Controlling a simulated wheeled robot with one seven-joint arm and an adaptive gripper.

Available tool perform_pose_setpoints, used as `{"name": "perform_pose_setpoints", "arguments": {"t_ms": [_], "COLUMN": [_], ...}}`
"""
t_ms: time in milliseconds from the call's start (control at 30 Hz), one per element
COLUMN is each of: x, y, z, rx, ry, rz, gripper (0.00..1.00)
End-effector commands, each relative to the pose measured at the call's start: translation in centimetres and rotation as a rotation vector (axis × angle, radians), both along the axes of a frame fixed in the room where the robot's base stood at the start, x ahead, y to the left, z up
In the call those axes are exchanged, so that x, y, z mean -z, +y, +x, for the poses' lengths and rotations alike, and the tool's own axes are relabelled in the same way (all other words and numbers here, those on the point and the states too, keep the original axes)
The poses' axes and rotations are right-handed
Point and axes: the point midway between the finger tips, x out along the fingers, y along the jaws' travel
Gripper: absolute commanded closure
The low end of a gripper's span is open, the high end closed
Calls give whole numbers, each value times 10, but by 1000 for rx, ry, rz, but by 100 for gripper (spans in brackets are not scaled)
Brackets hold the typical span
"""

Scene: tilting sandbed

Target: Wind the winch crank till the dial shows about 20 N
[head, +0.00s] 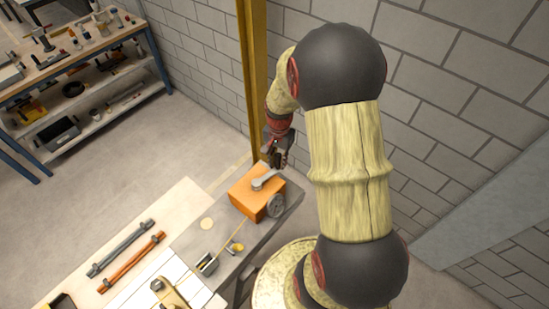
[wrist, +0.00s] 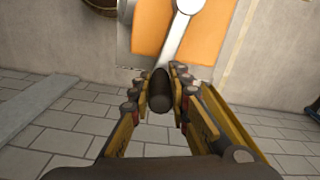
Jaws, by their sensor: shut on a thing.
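The winch is an orange box (head: 250,195) on a grey bench, with a grey crank arm (head: 266,181) on top. In the wrist view the orange face (wrist: 151,38) shows behind the crank arm (wrist: 178,36), which runs from a round hub at the top down to a dark handle (wrist: 160,92). My gripper (wrist: 161,98) is shut on this handle, one finger on each side. In the head view my gripper (head: 279,152) is just beyond the box and partly dark against the wall. No dial reading is legible in either view.
A grey wheel (head: 276,205) is on the box's side. A thin cord runs from the box to a small block (head: 207,264). A small yellow part (head: 236,247) sits nearby. Two bars (head: 130,262) lie on the pale table. A yellow post (head: 252,70) stands close behind the winch.

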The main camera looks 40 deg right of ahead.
Motion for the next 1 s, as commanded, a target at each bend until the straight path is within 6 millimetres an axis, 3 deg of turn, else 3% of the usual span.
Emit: {"name": "perform_pose_setpoints", "arguments": {"t_ms": [200, 233, 533, 1000], "x": [1, 1, 1, -2], "y": [2, 2, 2, 1], "z": [-3, -3, -2, -1], "rx": [-5, -5, -5, -5], "ry": [8, 8, 8, 4], "rz": [3, 3, 4, 2], "gripper": [100, 81, 64, 63]}}
